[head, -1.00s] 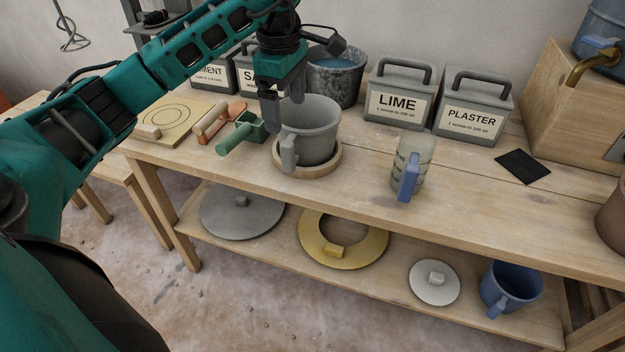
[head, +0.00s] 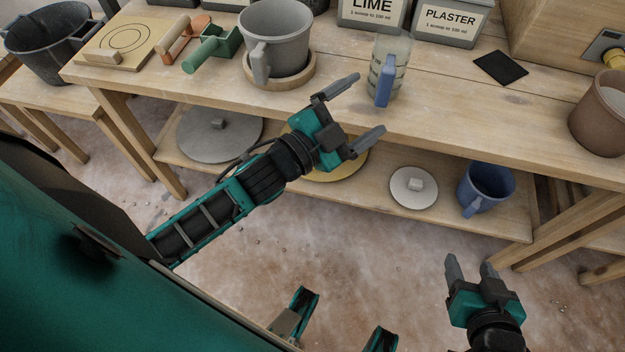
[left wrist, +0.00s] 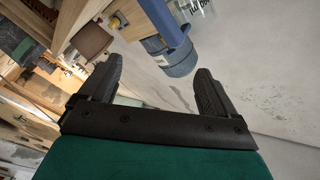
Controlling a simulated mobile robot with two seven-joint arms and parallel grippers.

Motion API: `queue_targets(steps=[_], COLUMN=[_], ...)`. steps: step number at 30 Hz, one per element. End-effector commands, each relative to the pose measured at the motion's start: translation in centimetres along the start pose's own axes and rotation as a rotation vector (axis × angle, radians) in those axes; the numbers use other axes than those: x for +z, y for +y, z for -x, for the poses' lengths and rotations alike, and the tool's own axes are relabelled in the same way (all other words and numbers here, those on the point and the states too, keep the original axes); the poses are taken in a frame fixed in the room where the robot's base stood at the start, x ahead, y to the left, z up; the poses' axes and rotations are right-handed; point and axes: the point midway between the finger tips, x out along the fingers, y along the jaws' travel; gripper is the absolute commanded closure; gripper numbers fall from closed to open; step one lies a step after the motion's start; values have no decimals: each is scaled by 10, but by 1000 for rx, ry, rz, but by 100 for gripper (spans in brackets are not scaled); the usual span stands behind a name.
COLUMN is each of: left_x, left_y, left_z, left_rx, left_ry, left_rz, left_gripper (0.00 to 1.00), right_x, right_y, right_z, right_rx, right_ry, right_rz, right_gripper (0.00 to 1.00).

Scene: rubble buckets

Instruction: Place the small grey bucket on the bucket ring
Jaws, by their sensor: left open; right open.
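The small grey bucket (head: 276,46) stands upright on the wooden bucket ring (head: 300,79) on the workbench, its handle facing the front. Only the ring's front and right rim shows around the bucket's base. My left gripper (head: 368,112) is open and empty, in front of the bench's front edge, to the right of and below the bucket and apart from it. In the left wrist view its open fingers (left wrist: 155,90) have nothing between them that they hold. My right gripper (head: 470,268) is open and empty over the floor at the lower right.
A clear measuring jug (head: 403,68) with a blue handle stands right of the bucket. Green (head: 212,48) and orange (head: 184,40) tools lie left of it. A black pad (head: 500,68) and brown bucket (head: 600,118) are at the right. The lower shelf holds lids and a blue bucket (head: 485,187).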

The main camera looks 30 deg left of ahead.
Motion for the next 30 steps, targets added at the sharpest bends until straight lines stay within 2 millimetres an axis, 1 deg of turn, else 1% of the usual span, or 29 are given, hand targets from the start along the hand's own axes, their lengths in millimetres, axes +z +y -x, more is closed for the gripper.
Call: queue_targets(steps=[1, 2, 3, 4, 6, 7, 9, 11, 14, 19, 21, 23, 26, 28, 30], left_x=[24, 37, 50, 59, 72, 75, 80, 82, 83, 83, 81, 78, 70, 66, 64], left_y=[20, 31, 46, 56, 79, 87, 100, 108, 111, 111, 109, 104, 91, 82, 75], left_z=[21, 33, 49, 61, 86, 94, 110, 118, 122, 122, 122, 122, 126, 130, 134], left_rx=[20, 31, 45, 56, 79, 87, 101, 109, 113, 114, 113, 111, 102, 93, 86], left_ry=[-150, -231, -329, -396, -525, -568, -643, -680, -700, -698, -698, -700, -709, -717, -723], left_rz=[179, 275, 391, 468, 619, 668, 754, 795, 819, 815, 814, 811, 803, 795, 787], left_gripper=[9, 9, 9, 9, 9, 9, 9, 9, 9, 9, 9, 9, 9, 9, 9], right_x=[0, 0, 0, 0, 0, 1, 2, 2, 4, 4, 1, -6, -22, -19, -21], right_y=[0, 0, 0, 0, 0, 0, 0, 1, 1, 2, 2, 2, 4, 12, 15], right_z=[0, 0, 0, 0, 0, 0, 0, 0, 0, -1, 1, 5, 16, 24, 31], right_rx=[0, 0, 0, 0, 0, 0, -1, -1, -1, -1, -1, 0, 9, 33, 43], right_ry=[0, 0, 0, -1, -1, -2, -3, -5, -8, -9, -8, -6, -1, -14, -19], right_rz=[0, 1, 1, 1, 2, 2, 4, 5, 8, 10, 10, 12, 15, 8, 11], right_gripper=[43, 43, 43, 43, 43, 43, 43, 43, 43, 43, 43, 43, 43, 43, 43])
